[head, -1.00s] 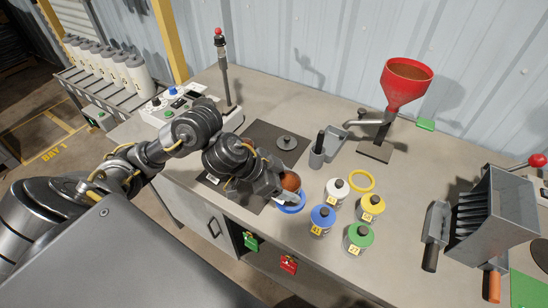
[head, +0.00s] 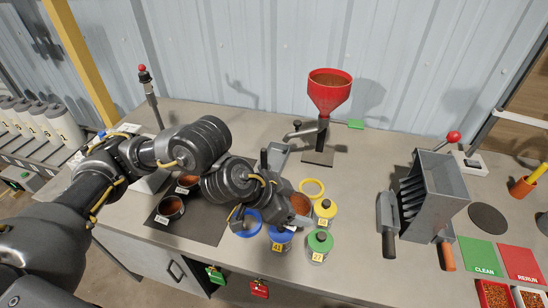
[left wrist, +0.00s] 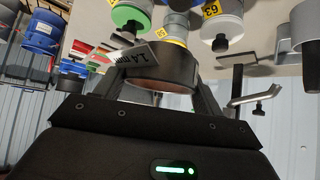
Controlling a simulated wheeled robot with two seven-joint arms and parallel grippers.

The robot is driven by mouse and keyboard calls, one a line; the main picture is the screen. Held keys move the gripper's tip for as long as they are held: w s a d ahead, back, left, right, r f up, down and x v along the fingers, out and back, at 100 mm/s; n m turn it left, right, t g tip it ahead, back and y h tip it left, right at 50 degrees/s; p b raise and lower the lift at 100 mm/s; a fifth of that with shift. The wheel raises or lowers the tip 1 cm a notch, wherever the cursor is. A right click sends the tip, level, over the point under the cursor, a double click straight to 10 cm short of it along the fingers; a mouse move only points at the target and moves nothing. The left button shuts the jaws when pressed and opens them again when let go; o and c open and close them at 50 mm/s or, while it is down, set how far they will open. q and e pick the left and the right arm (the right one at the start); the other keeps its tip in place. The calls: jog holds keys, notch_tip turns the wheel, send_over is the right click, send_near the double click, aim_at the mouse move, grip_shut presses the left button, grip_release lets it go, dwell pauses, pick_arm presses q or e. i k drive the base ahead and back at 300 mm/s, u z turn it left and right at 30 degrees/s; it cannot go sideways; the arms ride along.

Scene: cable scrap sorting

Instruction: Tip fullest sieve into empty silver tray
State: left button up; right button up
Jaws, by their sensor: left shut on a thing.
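My left gripper (head: 290,208) is shut on a dark round sieve (left wrist: 165,68) with a "1.4 mm" label; the sieve also shows in the head view (head: 301,203), with brown material inside. It is held above the small jars, right of the blue ring (head: 246,222). Two other dark sieves, a front one (head: 171,207) and a back one (head: 187,184), stand on the dark mat (head: 205,229), both with brown contents. An empty silver tray cannot be made out. My right gripper is not in view.
Blue (head: 281,238), green (head: 319,244) and yellow (head: 325,212) jars stand close below the gripper. A red funnel (head: 329,95) stands behind. A metal riffle box (head: 432,198) and scoop (head: 388,215) are at right. Filled trays (head: 493,293) sit at the lower right edge.

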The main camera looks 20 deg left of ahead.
aim_at(279, 153)
jog(key=k, duration=0.45)
jog(key=u, duration=1.35)
jog(key=i, duration=1.05)
jog(key=z, duration=2.65)
